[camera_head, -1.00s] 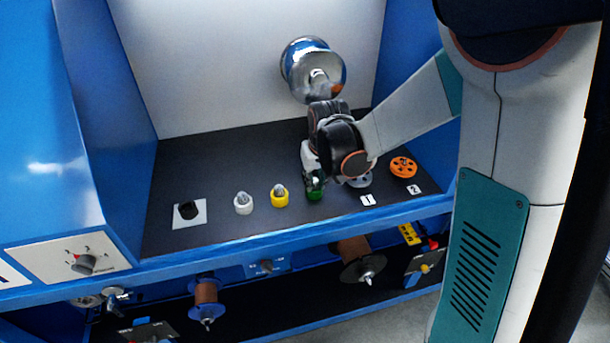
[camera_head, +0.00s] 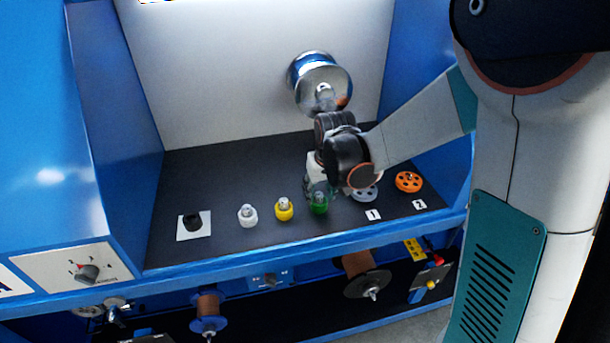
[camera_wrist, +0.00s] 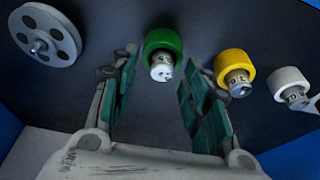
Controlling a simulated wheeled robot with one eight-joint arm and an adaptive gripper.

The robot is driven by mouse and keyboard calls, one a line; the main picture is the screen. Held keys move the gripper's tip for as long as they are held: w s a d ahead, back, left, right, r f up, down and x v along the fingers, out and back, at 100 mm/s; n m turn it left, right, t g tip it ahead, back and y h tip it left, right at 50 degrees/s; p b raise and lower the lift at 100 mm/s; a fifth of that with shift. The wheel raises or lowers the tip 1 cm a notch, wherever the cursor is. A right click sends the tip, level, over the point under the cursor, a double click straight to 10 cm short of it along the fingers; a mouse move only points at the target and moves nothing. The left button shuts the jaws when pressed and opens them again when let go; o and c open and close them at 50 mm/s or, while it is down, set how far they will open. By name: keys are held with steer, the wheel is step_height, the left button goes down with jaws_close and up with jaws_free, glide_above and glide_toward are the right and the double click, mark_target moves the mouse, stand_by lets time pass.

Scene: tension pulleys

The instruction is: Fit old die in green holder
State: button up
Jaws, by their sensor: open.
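The green holder (camera_head: 319,207) stands upright on the dark shelf, right of the yellow holder. In the wrist view the green holder (camera_wrist: 164,44) has a light grey metal die (camera_wrist: 161,70) in it. No marking tells me whether this is the old die. My gripper (camera_head: 316,188) is just behind and above the green holder.
The yellow holder (camera_head: 284,211) and white holder (camera_head: 247,216) also carry metal dies. A black piece (camera_head: 193,222) lies on a white square at the left. A grey pulley (camera_head: 364,194) and an orange pulley (camera_head: 408,181) lie at the right. A chrome drum (camera_head: 322,85) projects from the back wall.

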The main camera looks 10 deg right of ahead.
steer(key=v, duration=0.8)
steer(key=shift+s+f, duration=0.15)
steer(key=shift+s, duration=0.25)
